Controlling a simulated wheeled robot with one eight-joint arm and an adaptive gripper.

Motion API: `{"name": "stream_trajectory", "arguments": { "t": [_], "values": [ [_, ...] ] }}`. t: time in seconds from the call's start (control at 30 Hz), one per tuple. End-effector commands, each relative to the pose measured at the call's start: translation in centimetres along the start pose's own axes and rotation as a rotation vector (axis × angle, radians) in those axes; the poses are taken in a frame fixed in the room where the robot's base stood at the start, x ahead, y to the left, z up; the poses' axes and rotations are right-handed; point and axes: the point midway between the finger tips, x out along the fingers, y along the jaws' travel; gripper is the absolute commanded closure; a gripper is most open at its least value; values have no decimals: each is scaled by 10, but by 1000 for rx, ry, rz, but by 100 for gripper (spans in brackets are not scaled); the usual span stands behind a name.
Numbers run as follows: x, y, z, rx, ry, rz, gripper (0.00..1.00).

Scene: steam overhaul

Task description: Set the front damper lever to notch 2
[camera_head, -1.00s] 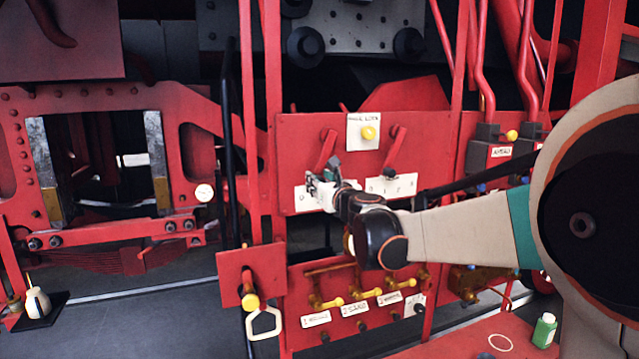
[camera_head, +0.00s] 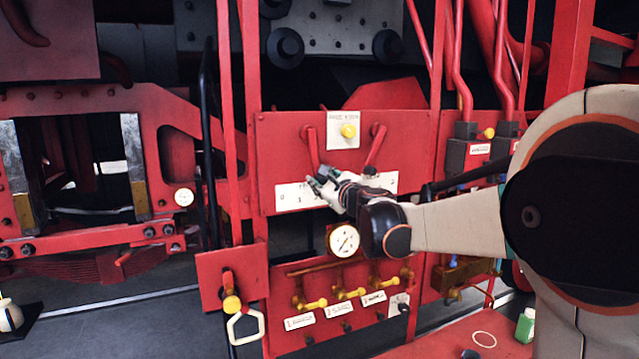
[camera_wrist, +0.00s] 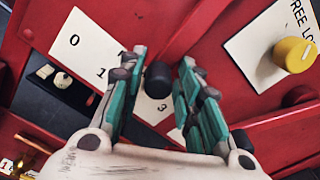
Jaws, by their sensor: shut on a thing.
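The left red lever (camera_head: 311,150) hangs from its pivot on the red panel and leans slightly right at its lower end. My gripper (camera_head: 320,183) is at that lower end. In the wrist view, my gripper (camera_wrist: 163,68) is shut on the lever's black knob (camera_wrist: 158,78), between its teal-padded fingers. The white number plate (camera_head: 292,196) lies behind; it also shows in the wrist view (camera_wrist: 88,55). There, 0, 1 and 3 are readable, the knob is between 1 and 3, and the 2 is hidden. The plate's lettering is mostly covered.
A second red lever (camera_head: 375,148) hangs close on the right, its plate partly behind my gripper. A yellow knob (camera_head: 348,131) on a white label is between and above the levers. A round gauge (camera_head: 343,240) and brass valves (camera_head: 317,303) are below.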

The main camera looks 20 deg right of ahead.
Motion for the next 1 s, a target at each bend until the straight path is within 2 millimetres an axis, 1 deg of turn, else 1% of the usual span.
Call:
{"name": "stream_trajectory", "arguments": {
  "t": [0.03,0.4,0.43,0.47,0.83,0.93,1.0],
  "values": [
    [0,3,0,-11,-2,5,100],
    [0,2,-1,-17,-2,5,100],
    [-1,2,-1,-16,-2,5,66],
    [-1,2,-1,-16,-2,5,60],
    [-2,0,-1,-12,-1,2,59],
    [-9,0,-1,-11,0,2,59],
    [-17,0,-1,-11,0,2,59]
  ]
}}
